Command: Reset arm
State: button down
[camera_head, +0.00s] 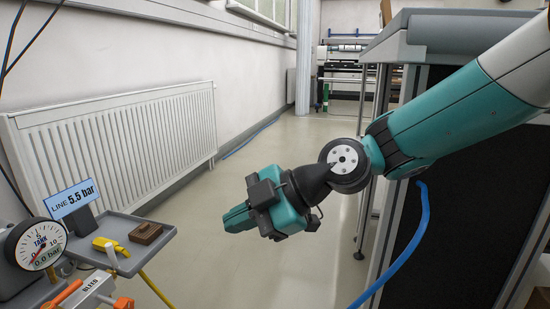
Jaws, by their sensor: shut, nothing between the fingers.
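My gripper (238,217) is at the end of my teal and grey arm (440,115), which reaches in from the right. The gripper points left and slightly down, over open floor. Its fingers are together with nothing between them. It is apart from everything around it, to the right of a small grey tray.
The grey tray (130,264) at lower left bears a yellow item (109,246) and a brown block (146,233). A "LINE 5.5 bar" sign (72,198) and a "TANK" gauge (36,244) stand beside it. A radiator (120,140) lines the left wall. A dark cabinet (450,230) fills the right. The middle floor is clear.

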jog(key=s+d+r+m+h+p, duration=0.4)
jog(key=s+d+r+m+p, duration=0.1)
jog(key=s+d+m, duration=0.5)
jog(key=s+d+r+m+h+p, duration=0.45)
jog(key=s+d+m, duration=0.3)
jog(key=d, duration=0.45)
notch_tip(320, 180, up, 37)
jog(key=w+a+p, duration=0.1)
jog(key=p, duration=3.6)
jog(key=shift+r+m+y, duration=0.15)
jog(key=shift+m+y, duration=0.2)
jog(key=shift+a, duration=0.1)
